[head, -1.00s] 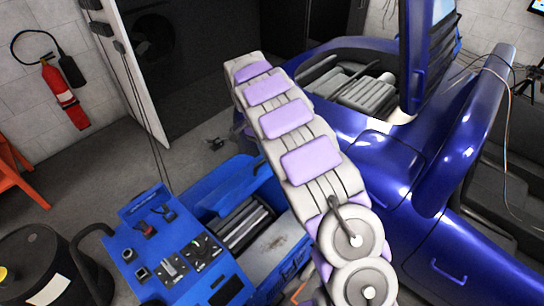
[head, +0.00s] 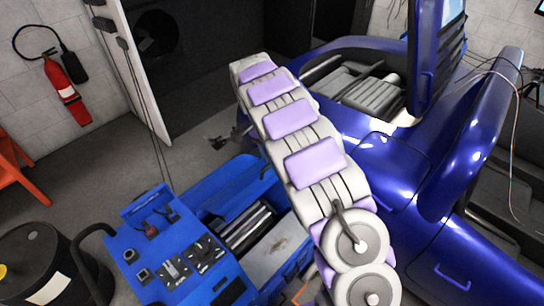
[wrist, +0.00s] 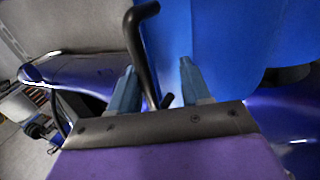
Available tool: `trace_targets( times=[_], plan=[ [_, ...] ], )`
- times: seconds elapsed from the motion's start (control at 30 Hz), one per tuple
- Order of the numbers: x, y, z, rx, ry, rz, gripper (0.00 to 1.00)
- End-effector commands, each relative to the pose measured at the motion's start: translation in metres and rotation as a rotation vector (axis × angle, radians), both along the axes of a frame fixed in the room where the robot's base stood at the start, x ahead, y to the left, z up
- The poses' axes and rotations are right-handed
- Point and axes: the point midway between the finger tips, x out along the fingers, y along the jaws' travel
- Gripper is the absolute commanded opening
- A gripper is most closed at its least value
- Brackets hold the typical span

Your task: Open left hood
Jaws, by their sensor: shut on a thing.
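In the wrist view, my gripper (wrist: 158,66) has its two blue fingers on either side of a dark bent handle (wrist: 138,45), shut on it. The handle stands on a bright blue panel (wrist: 225,50), which looks like the hood and fills the upper middle. In the head view, my arm reaches up and left across the middle, and my gripper is hidden behind it. The blue car's bay (head: 365,90) shows uncovered beyond the arm. A raised blue panel (head: 437,55) with a small handle stands at its right side.
A black drum (head: 40,265) is at the lower left. A fire extinguisher (head: 66,90) hangs on the wall. Cables (head: 515,150) hang at the right. Grey floor (head: 85,175) is clear behind the console.

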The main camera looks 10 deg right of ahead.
Motion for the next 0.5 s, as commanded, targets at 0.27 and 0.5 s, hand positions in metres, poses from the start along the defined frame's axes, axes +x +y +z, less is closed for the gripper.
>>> trace_targets(
  times=[0.27, 0.5],
  plan=[
    [0.002, 0.001, 0.004, 0.0, -0.001, 0.0, 0.4],
    [0.009, 0.007, 0.035, -0.001, -0.005, 0.001, 0.4]
  ],
)
